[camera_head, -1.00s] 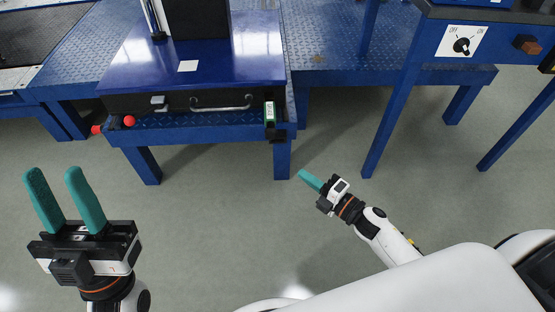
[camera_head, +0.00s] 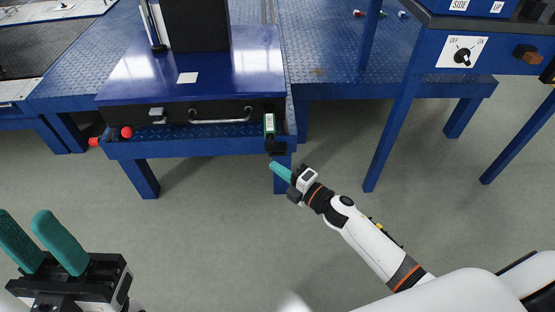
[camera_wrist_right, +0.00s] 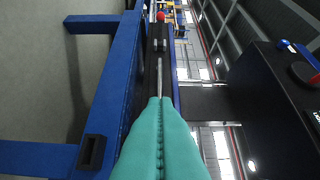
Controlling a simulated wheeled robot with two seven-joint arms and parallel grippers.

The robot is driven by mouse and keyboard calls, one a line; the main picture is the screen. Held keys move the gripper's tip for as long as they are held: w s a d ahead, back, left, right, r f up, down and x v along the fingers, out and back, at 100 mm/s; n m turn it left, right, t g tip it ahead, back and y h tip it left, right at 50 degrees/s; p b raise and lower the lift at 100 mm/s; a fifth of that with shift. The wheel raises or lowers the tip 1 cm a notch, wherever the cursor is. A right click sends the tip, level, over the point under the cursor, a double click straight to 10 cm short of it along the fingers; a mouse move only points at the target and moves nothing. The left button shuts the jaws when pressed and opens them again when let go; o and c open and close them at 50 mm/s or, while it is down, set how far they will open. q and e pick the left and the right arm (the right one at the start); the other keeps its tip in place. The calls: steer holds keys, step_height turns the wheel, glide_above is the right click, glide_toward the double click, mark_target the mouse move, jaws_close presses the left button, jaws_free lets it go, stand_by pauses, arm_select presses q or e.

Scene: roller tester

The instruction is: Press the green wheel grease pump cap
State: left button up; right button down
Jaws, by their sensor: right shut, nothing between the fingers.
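A small device with a green and white face (camera_head: 269,124) is mounted at the right front corner of the blue cabinet. I cannot tell whether it belongs to the grease pump, and I see no clear green pump cap. My right gripper (camera_head: 272,165) is shut and empty, just below and in front of the black bracket under that device, apparently apart from it. In the right wrist view its teal fingers (camera_wrist_right: 161,99) lie together, pointing along the dark cabinet front. My left gripper (camera_head: 22,218) is open and empty over the floor at the lower left.
The dark drawer front has a metal handle (camera_head: 221,116); a red ball knob (camera_head: 127,132) sits at its left. Small coloured items (camera_head: 382,14) lie on the far blue platform. A blue stand (camera_head: 385,140) with an OFF/ON switch (camera_head: 463,52) is at right. Floor between is clear.

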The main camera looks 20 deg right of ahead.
mark_target(276, 149)
steer(key=w, duration=0.2)
steer(key=w+d+b, duration=0.1)
steer(key=w, duration=0.1)
steer(key=shift+w, duration=0.1)
steer(key=w, duration=0.2)
steer(key=shift+w+d+r, duration=0.15)
steer(key=shift+w+d, duration=0.15)
steer(key=shift+w, duration=0.1)
steer(key=shift+d+r, duration=0.1)
